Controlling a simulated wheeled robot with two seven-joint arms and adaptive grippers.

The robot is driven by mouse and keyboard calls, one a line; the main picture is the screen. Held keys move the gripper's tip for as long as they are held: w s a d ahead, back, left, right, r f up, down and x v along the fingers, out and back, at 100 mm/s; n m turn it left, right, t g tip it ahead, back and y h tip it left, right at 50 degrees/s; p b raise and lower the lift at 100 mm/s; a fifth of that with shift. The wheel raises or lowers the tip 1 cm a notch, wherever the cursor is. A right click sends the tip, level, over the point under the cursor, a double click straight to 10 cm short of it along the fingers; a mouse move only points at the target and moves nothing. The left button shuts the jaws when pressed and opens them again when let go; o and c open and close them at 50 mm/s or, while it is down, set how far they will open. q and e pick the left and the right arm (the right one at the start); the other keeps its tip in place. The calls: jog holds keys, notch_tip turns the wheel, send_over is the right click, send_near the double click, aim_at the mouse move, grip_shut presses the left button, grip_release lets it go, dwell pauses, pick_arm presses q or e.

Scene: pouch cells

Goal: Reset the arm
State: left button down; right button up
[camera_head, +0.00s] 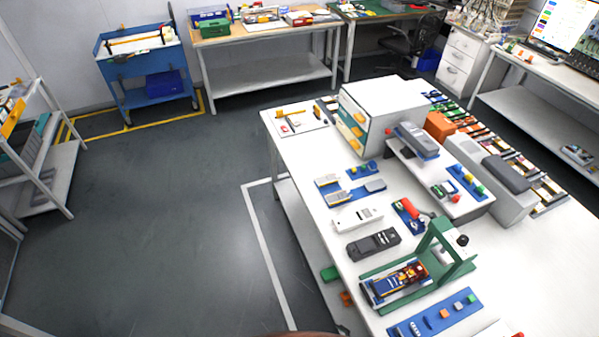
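Neither of my grippers nor either arm shows in the head view. A white worktable (296,168) runs along the right half of the picture. On it stand a green press-like frame (446,248), a dark device (373,244), a white device (357,218) and blue trays, one of them holding small coloured parts (433,318). I cannot tell whether any item is a pouch cell.
A white box-shaped machine (383,104) stands on the worktable. A blue cart (146,70) and a wooden-topped bench (264,33) stand at the back. A shelf rack (50,165) is at the left. The grey floor (165,210) between them is clear.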

jog(key=s+d+f+m+g+h+p, duration=0.15)
jog(key=s+d+f+m, duration=0.35)
jog(key=s+d+f, duration=0.65)
pick_arm(q)
jog(key=r, duration=0.1)
jog(key=w+r+p, duration=0.1)
jog(key=shift+w+r, duration=0.15)
jog(key=shift+r, duration=0.15)
pick_arm(e)
jog(key=s+d+f+m+g+h, duration=0.1)
jog(key=s+d, duration=0.3)
jog(key=s, duration=0.6)
jog(key=s+d+f+m+g+h, duration=0.1)
jog(key=s+d, duration=0.4)
jog(key=s, duration=0.5)
jog(key=m+g, duration=0.1)
jog(key=m, duration=0.1)
jog(key=shift+s+f+m, duration=0.25)
jog(key=shift+f+m, duration=0.1)
jog(key=shift+m, duration=0.05)
